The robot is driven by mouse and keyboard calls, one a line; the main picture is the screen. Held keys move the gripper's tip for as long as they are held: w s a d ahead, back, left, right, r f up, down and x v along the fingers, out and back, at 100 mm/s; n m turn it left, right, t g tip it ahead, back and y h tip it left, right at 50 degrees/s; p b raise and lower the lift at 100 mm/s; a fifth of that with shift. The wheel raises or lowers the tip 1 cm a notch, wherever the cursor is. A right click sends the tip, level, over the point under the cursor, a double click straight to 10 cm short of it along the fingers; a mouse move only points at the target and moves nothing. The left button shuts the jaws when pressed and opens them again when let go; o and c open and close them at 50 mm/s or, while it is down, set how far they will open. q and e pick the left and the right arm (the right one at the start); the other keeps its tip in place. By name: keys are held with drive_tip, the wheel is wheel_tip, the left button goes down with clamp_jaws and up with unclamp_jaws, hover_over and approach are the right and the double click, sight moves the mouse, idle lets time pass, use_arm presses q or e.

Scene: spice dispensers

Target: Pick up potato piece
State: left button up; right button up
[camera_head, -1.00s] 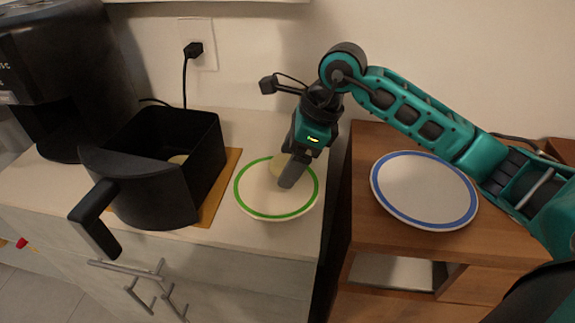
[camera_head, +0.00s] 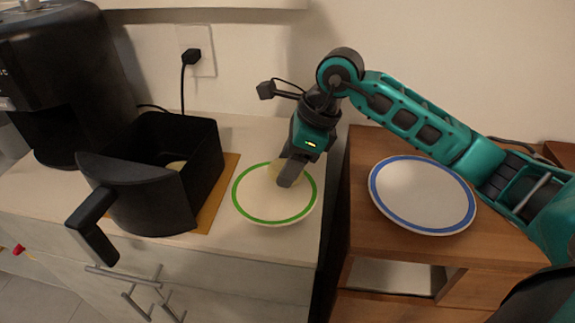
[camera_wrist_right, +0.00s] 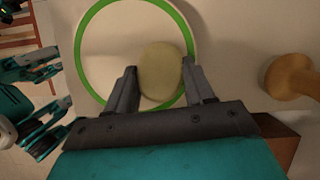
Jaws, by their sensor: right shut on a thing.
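The pale yellow potato piece (camera_head: 273,171) is at the green-rimmed white plate (camera_head: 247,206), partly hidden by my right gripper (camera_head: 286,184) in the head view. In the right wrist view the potato piece (camera_wrist_right: 160,78) is oval and sits between the two dark fingers of my right gripper (camera_wrist_right: 161,72), over the plate (camera_wrist_right: 84,50). The right gripper is shut on it, low over the plate. I cannot tell whether the piece still touches the plate. My left gripper does not show in the head view.
A black fryer basket (camera_head: 140,205) with its handle forward stands on a wooden board (camera_head: 222,195) at left. Another yellow piece (camera_head: 176,165) lies inside it. A blue-rimmed plate (camera_head: 422,195) rests on the wooden cabinet at right. A black appliance (camera_head: 65,80) stands at far left.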

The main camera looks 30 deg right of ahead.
use_arm(q)
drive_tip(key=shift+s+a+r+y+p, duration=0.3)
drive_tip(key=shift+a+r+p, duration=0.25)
drive_tip(key=shift+p, duration=0.65)
use_arm(e)
wheel_tip(320, 180, up, 20)
